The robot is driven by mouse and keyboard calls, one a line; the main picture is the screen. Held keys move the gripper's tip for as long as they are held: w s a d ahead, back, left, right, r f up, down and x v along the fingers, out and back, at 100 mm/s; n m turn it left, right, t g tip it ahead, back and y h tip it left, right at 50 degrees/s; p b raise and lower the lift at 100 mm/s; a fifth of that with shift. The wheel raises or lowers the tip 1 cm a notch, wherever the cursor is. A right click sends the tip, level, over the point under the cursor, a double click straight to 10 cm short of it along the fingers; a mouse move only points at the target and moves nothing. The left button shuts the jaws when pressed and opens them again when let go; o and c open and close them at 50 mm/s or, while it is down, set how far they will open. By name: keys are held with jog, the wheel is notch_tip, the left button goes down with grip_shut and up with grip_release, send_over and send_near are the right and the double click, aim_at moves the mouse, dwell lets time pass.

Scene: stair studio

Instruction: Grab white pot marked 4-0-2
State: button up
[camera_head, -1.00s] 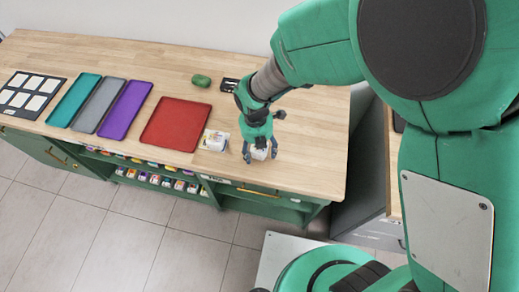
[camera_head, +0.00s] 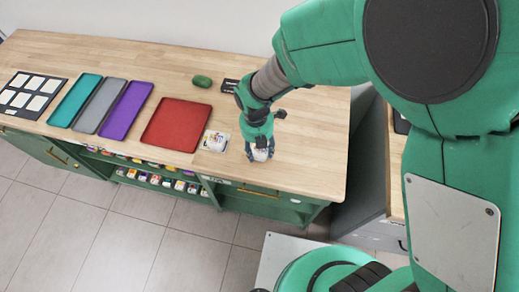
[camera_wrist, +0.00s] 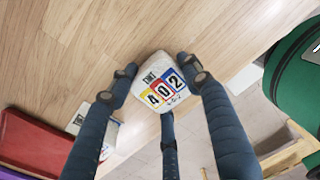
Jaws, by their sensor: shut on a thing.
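The white pot (camera_wrist: 158,82) shows in the wrist view with a colored label reading 4, 0 and 2 on yellow, red and blue squares. In the head view the pot (camera_head: 261,155) is small and mostly covered by my fingers, near the front edge of the wooden worktop. My gripper (camera_head: 259,150) is above the worktop and shut on the pot. In the wrist view the dark fingers of my gripper (camera_wrist: 160,88) close around the pot from left, right and below. I cannot tell whether the pot still touches the worktop.
A white labelled item (camera_head: 214,141) lies left of my gripper, beside the red tray (camera_head: 176,124). Purple (camera_head: 126,111), grey (camera_head: 98,107) and teal (camera_head: 74,101) trays lie further left. A green object (camera_head: 202,81) lies behind. Shelves below hold several small pots (camera_head: 155,180). The worktop right of my gripper is clear.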

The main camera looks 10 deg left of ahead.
jog(key=r, duration=0.2)
jog(key=r+p, duration=0.1)
jog(key=shift+s+d, duration=0.2)
jog(key=shift+s, duration=0.05)
jog(key=s+d+r+p, duration=0.1)
jog(key=s+d+p, duration=0.2)
jog(key=s+d, duration=0.6)
jog(key=s, duration=0.3)
jog(key=shift+s, duration=0.2)
jog(key=shift+r, duration=0.1)
